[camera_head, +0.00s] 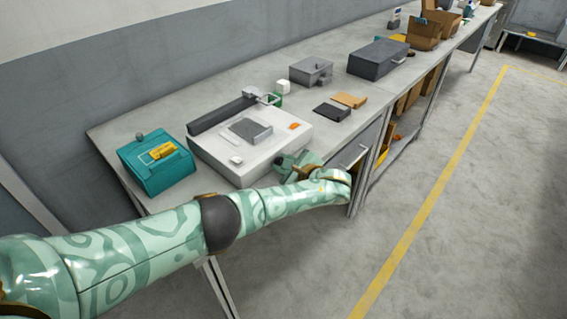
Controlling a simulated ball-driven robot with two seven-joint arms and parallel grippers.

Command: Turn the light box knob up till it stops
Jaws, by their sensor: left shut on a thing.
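The light box (222,160) is a white, low box on the grey workbench, with a dark panel on its top. My left arm reaches in from the lower left, and my left gripper (288,162) is at the front right edge of the light box. It is shut at the spot where the knob sits. The knob itself is hidden behind the gripper, so its turn angle cannot be seen. My right gripper is not in view.
A teal device (158,170) with a yellow part stands left of the light box. A grey box (311,71), a dark case (378,59) and a black flat item (332,112) lie farther along the bench. The floor to the right is clear.

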